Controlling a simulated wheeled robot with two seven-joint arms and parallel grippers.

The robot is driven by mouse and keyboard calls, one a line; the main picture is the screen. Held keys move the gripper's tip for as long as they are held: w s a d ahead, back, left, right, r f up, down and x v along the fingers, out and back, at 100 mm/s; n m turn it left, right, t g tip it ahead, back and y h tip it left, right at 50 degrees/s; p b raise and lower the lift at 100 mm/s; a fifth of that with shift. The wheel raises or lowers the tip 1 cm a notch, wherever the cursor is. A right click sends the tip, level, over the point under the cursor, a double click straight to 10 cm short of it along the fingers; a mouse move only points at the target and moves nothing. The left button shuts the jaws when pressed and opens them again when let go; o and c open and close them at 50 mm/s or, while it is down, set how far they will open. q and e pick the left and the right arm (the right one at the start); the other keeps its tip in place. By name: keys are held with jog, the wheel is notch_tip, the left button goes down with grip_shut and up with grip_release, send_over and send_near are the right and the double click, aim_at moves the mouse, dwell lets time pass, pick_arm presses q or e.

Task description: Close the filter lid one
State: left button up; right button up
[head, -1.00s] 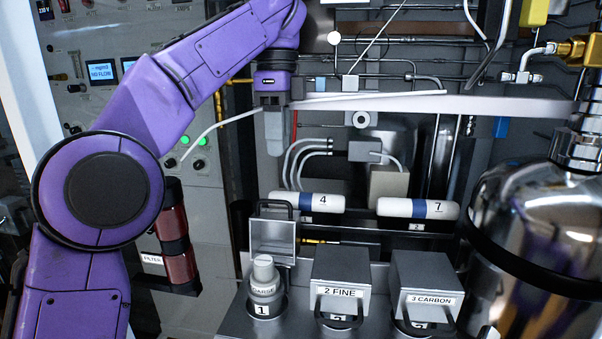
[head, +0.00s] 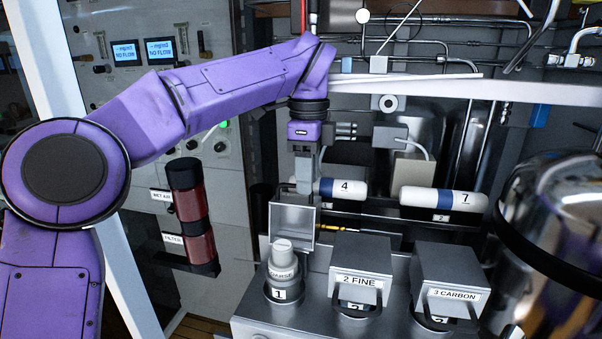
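Filter lid one (head: 292,222) is a grey box-like cover that stands open and upright behind its housing, its hollow inside facing me. Below it, the filter housing marked 1 (head: 280,293) holds a grey cartridge labelled COARSE (head: 283,258), whose top sticks up. My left gripper (head: 304,186) points down just above and behind the top edge of the open lid. Its fingers overlap in this view, so their gap and any touch with the lid cannot be told. My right gripper is out of view.
The closed lids 2 FINE (head: 358,263) and 3 CARBON (head: 445,272) stand to the right. White cylinders 4 (head: 354,189) and 7 (head: 460,199) lie behind them. A shiny metal tank (head: 550,240) fills the right side. Red filter canisters (head: 190,210) hang at left.

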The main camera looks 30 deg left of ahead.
pick_arm(q)
jog(key=shift+s+a+r, duration=0.2)
jog(key=shift+s, duration=0.35)
jog(key=shift+s+a+r, duration=0.2)
jog(key=shift+s, duration=0.35)
grip_shut()
jog(key=shift+w+f, duration=0.2)
jog(key=shift+w, duration=0.15)
jog(key=shift+s+d, duration=0.1)
